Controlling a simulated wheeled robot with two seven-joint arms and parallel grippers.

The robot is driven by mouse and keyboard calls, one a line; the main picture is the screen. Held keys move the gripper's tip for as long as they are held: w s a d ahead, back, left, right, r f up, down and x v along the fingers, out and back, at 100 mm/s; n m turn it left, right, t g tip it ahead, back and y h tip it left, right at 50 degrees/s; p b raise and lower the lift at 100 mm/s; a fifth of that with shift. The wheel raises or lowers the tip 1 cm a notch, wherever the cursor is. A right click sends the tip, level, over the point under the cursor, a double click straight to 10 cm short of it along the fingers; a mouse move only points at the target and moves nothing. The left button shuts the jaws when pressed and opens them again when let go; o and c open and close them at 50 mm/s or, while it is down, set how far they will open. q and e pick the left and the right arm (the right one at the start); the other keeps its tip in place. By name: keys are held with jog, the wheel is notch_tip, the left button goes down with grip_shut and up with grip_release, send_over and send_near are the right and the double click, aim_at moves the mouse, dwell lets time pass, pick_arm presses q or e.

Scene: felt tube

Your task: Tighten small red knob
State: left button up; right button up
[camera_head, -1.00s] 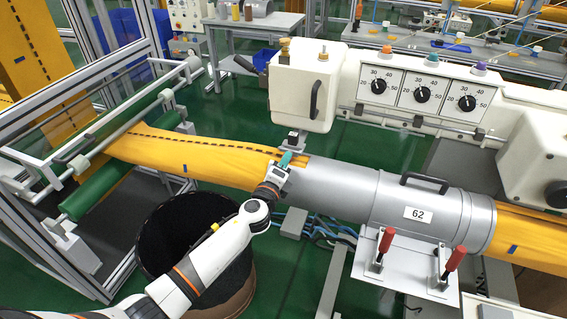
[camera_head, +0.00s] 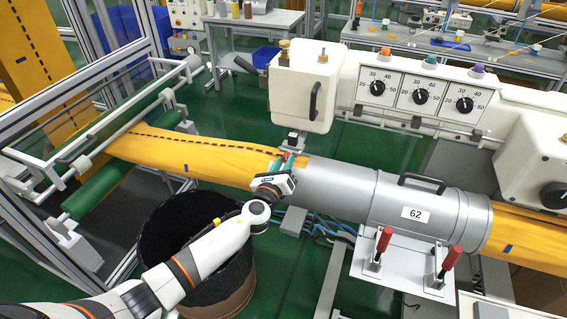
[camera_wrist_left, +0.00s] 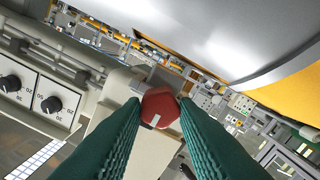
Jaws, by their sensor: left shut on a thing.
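The small red knob (camera_wrist_left: 160,107) shows in the left wrist view with a pale mark on its face. It sits between the green fingertips of my left gripper (camera_wrist_left: 159,112), which is shut on it. In the head view my left gripper (camera_head: 282,164) is at the mouth of the grey tube (camera_head: 335,187), beside the yellow felt (camera_head: 215,158); the red knob (camera_head: 286,155) is only a small patch between the fingers there. My right gripper is not in view.
A white machine head (camera_head: 303,88) stands just behind the knob. A panel of black dials (camera_head: 421,95) is to its right. Two red-handled clamps (camera_head: 384,243) stand at the tube's front. A dark round bin (camera_head: 225,290) is below my left arm.

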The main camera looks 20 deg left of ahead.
pick_arm(q)
jog(key=shift+f, duration=0.1)
dwell(0.3)
jog(key=o, duration=1)
jog(key=s+b, duration=0.1)
jog(key=s, duration=1.1)
jog(key=shift+a, duration=0.2)
